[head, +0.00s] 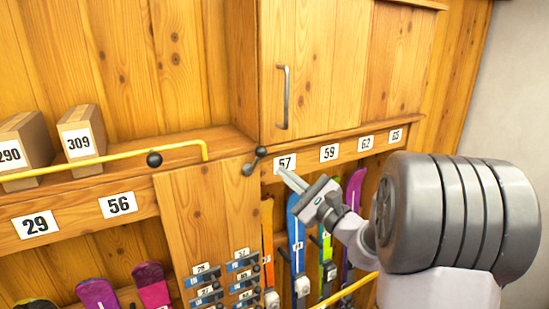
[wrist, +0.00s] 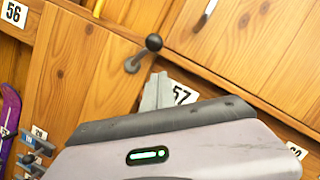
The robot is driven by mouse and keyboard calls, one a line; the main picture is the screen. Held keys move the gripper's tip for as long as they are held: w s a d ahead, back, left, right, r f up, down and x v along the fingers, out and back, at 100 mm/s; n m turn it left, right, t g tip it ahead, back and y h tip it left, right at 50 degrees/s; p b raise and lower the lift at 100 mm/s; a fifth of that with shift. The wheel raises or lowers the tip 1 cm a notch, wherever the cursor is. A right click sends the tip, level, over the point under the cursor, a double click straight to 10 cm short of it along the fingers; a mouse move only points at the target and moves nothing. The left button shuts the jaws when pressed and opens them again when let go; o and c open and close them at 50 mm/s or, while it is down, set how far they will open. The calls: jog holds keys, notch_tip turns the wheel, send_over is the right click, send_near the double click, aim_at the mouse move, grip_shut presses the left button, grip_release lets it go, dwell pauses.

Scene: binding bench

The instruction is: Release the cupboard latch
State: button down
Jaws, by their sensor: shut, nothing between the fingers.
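The cupboard (head: 330,60) is pale wood with a vertical grey bar handle (head: 284,97) on its front. The latch (head: 255,161) is a short grey lever with a dark ball knob, at the cupboard's lower left corner, its knob end up and to the right. In the wrist view the latch (wrist: 143,54) stands just beyond my fingertips. My gripper (head: 284,174) is shut and empty, in front of the 57 label, right of and slightly below the latch. In the wrist view my gripper (wrist: 157,90) partly covers that label; whether it touches the latch I cannot tell.
A yellow rail (head: 110,158) with a dark knob (head: 154,159) runs along the left shelf, before boxes 290 (head: 22,150) and 309 (head: 82,140). Skis (head: 296,240) stand in the rack below. Small grey fittings (head: 208,290) line the lower panel.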

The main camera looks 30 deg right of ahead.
aim_at(255, 160)
jog(key=a+r, duration=0.1)
jog(key=w+a+r+p, duration=0.1)
jog(key=shift+w+a+r, duration=0.1)
jog(key=shift+w+r, duration=0.2)
jog(key=shift+r, duration=0.05)
jog(key=n+b, duration=0.2)
jog(key=a+r+n+y+b, duration=0.1)
jog(key=n+b, duration=0.1)
jog(key=shift+s+r+g, duration=0.1)
jog(key=shift+r+g, duration=0.05)
jog(key=shift+g, duration=0.25)
